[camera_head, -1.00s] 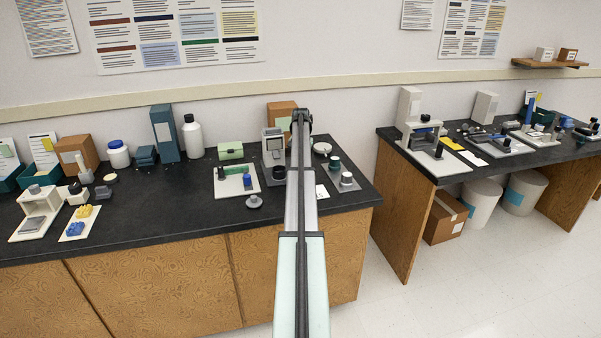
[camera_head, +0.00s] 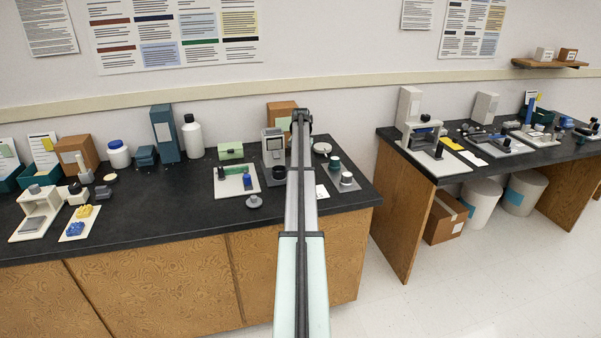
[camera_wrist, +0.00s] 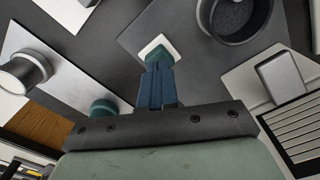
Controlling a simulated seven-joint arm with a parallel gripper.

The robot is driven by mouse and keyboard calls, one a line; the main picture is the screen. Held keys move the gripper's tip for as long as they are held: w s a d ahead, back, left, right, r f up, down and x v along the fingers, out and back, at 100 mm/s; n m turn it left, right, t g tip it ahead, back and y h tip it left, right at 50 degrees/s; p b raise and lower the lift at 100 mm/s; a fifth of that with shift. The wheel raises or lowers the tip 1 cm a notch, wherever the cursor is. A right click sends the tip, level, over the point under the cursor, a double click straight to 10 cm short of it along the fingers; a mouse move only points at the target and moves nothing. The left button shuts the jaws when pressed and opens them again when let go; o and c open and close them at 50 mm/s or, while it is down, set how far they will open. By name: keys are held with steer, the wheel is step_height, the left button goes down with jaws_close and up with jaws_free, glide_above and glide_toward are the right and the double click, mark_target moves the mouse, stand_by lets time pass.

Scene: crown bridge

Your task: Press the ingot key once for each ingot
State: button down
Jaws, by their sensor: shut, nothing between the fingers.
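In the wrist view my gripper (camera_wrist: 157,68) is shut, its blue fingers together with nothing between them. Just beyond the fingertips is a small square piece (camera_wrist: 157,44), white on top with a green edge, on a dark grey plate (camera_wrist: 136,37). It may be a key, but no marking is readable. I cannot tell whether the fingertips touch it. In the head view my arm hides the gripper and part of the bench around it. I cannot pick out any ingot with certainty.
In the wrist view, a dark round cup (camera_wrist: 207,18) lies up and right, and a pale device (camera_wrist: 246,84) to the right. A white-topped cylinder (camera_wrist: 18,76) stands left, with a green round piece (camera_wrist: 103,107) nearby. The head view shows a white board (camera_head: 235,191) left of my arm.

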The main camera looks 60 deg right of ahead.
steer(key=shift+f, duration=0.85)
stand_by(0.6)
steer(key=shift+r, duration=3.55)
